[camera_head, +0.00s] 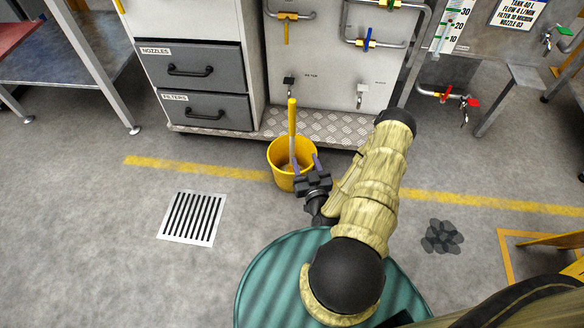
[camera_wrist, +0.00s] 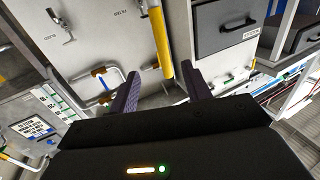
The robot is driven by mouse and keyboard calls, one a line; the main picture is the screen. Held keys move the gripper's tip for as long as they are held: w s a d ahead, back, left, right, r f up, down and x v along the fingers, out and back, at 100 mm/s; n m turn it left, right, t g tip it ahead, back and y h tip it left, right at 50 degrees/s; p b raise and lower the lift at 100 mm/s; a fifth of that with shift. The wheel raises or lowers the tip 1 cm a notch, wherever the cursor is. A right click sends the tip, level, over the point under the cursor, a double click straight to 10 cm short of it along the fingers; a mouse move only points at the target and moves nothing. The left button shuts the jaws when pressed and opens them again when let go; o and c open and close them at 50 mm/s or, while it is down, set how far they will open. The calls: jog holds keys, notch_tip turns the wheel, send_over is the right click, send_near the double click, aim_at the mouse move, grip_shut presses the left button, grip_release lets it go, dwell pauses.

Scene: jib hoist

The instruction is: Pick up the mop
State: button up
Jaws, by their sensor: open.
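The mop (camera_head: 292,118) stands upright in a yellow bucket (camera_head: 281,160) on the floor. Its upper handle is yellow and its lower stick is grey. The mop head is hidden inside the bucket. My gripper (camera_head: 307,166) is open, with dark purple fingers, in front of the bucket's right side. In the wrist view the yellow handle (camera_wrist: 157,45) shows ahead of my open gripper (camera_wrist: 162,85), roughly in line with the gap between the fingers. I see no grip on it, and cannot tell the exact distance.
A cabinet with drawers (camera_head: 205,110) and a steel panel (camera_head: 333,70) with pipes and valves stand behind the bucket on a metal plinth (camera_head: 262,128). A floor grate (camera_head: 192,218) lies left, dark stones (camera_head: 442,237) right. A green ribbed drum top (camera_head: 275,275) is in front.

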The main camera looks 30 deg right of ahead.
jog(key=shift+w, duration=0.15)
jog(key=b, duration=0.2)
send_near(293, 126)
jog(key=b+x, duration=0.2)
jog(key=x, duration=0.3)
jog(key=shift+w+d+r, duration=0.1)
jog(key=shift+w+d, duration=0.05)
jog(key=shift+w, duration=0.35)
jog(key=shift+w+d+b, duration=0.1)
jog(key=shift+w+b, duration=0.3)
jog(key=shift+b, duration=0.2)
jog(key=b+x, duration=0.1)
jog(key=x, duration=0.1)
jog(key=b+x, duration=0.1)
jog(key=x, duration=0.1)
jog(key=shift+w+f+b, duration=0.2)
jog(key=shift+f+b, duration=0.05)
jog(key=shift+b, duration=0.05)
